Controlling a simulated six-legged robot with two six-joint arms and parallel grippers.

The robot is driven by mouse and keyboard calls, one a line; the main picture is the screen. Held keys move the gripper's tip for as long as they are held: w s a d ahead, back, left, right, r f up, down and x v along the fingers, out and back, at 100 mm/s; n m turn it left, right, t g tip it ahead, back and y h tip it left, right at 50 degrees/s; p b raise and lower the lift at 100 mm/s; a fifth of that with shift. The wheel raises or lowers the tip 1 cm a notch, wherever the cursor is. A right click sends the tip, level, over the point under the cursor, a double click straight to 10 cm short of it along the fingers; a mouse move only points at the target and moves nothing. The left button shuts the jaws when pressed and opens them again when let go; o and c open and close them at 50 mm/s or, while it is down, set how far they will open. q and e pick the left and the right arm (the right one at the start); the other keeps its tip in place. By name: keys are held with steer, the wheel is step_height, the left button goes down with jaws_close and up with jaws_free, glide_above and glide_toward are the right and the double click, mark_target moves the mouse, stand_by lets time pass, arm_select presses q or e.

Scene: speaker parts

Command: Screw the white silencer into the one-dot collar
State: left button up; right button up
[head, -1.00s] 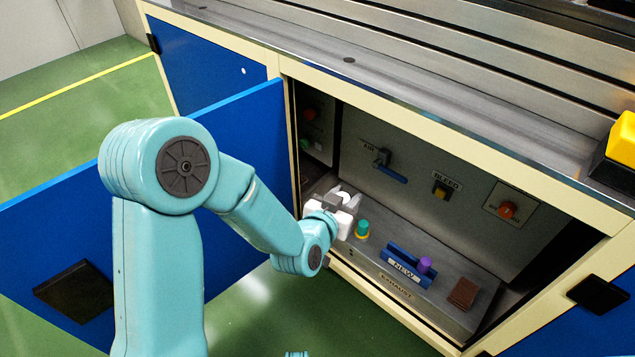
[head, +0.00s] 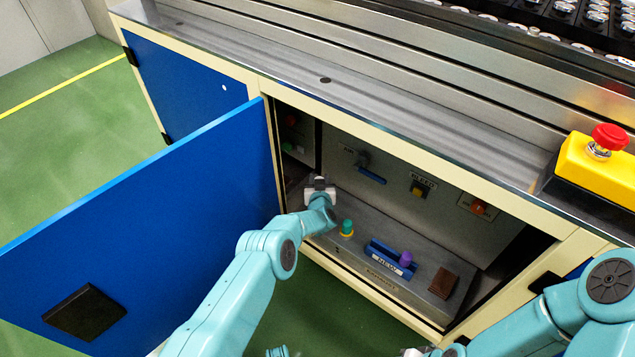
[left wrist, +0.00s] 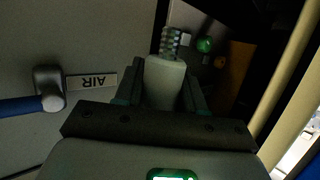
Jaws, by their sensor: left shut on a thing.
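My left gripper (head: 320,182) reaches into the open cabinet, at the left end of the grey exhaust block (head: 352,215). In the left wrist view its fingers (left wrist: 163,85) are shut on the white silencer (left wrist: 165,82), a pale cylinder with a ridged metal thread (left wrist: 172,40) pointing away from the gripper. I cannot make out the one-dot collar. A teal silencer (head: 347,226) stands in a yellow collar (head: 346,234) on the block, right of the gripper. My right arm shows at the lower right, but its fingers are out of view.
A blue holder marked NEW (head: 378,250) carries a purple silencer (head: 406,259), with a brown block (head: 443,283) to its right. A blue-handled AIR valve (head: 371,175) is on the back wall. The open blue door (head: 170,220) bounds the left side.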

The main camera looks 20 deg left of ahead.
arm_select(q)
steer(key=shift+s+f+p, duration=0.2)
steer(key=shift+s+f, duration=0.05)
steer(key=shift+f, duration=0.4)
steer(key=shift+s+f+p, duration=0.15)
steer(key=shift+s+f, duration=0.05)
steer(key=shift+f, duration=0.45)
steer(key=shift+s+n+y, duration=0.1)
steer(key=shift+n+y, duration=0.2)
step_height(320, 180, down, 6)
steer(key=b, duration=0.6)
steer(key=shift+r, duration=0.15)
steer(key=shift+b, duration=0.75)
stand_by(0.4)
steer(key=shift+f+b, duration=1.6)
steer(key=shift+b, duration=0.3)
steer(key=o, duration=1.1)
steer(key=shift+r, duration=0.1)
steer(key=shift+o, duration=0.2)
